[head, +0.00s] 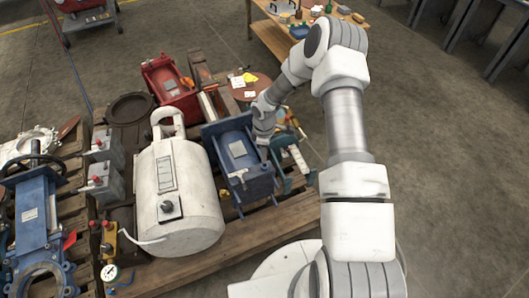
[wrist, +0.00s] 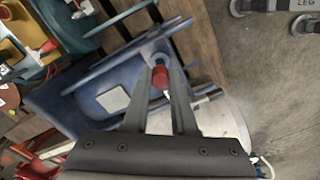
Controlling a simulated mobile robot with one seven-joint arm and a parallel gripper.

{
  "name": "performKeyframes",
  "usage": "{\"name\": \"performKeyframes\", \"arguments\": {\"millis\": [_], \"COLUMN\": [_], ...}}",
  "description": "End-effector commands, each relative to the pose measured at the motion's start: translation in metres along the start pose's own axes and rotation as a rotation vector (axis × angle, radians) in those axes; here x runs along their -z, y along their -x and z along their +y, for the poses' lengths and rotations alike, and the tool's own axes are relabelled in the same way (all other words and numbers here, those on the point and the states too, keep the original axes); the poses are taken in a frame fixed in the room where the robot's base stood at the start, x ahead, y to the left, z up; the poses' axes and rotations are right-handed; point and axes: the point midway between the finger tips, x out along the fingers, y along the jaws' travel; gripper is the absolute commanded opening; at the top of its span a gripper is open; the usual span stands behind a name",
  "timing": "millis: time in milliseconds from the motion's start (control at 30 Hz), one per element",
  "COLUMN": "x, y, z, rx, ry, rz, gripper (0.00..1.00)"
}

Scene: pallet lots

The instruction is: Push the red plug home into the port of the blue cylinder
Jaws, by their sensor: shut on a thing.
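The blue cylinder (head: 233,148) lies on the pallet in the middle of the head view, between a white tank and a green machine. It also shows in the wrist view (wrist: 75,102) as a blue body with a pale label plate. My gripper (wrist: 159,62) is shut on the red plug (wrist: 160,78), which sits between the two dark fingers. The fingertips are at the near end of the blue cylinder. In the head view, my gripper (head: 264,153) points down at its right side, and the plug is hidden there. The port is covered, so I cannot tell how deep the plug sits.
The white tank (head: 172,195) stands close on the left of the blue cylinder. A green machine (head: 290,162) is close on the right. A red machine (head: 168,80) and a blue valve (head: 38,215) share the pallets. Open concrete floor (head: 440,150) lies to the right.

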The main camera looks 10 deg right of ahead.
Motion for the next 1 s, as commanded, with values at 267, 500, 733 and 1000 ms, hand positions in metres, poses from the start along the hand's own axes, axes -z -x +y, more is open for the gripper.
{"name": "performKeyframes", "arguments": {"millis": [267, 500, 733, 1000], "x": [0.0, 0.0, 0.0, 0.0], "y": [-0.024, -0.025, -0.025, -0.025], "z": [0.0, 0.0, 0.0, 0.0], "rx": [0.0, 0.0, 0.0, -0.001], "ry": [0.001, 0.001, 0.001, 0.001], "rz": [0.0, 0.0, 0.0, 0.0], "gripper": [0.0, 0.0, 0.0, 0.0]}}
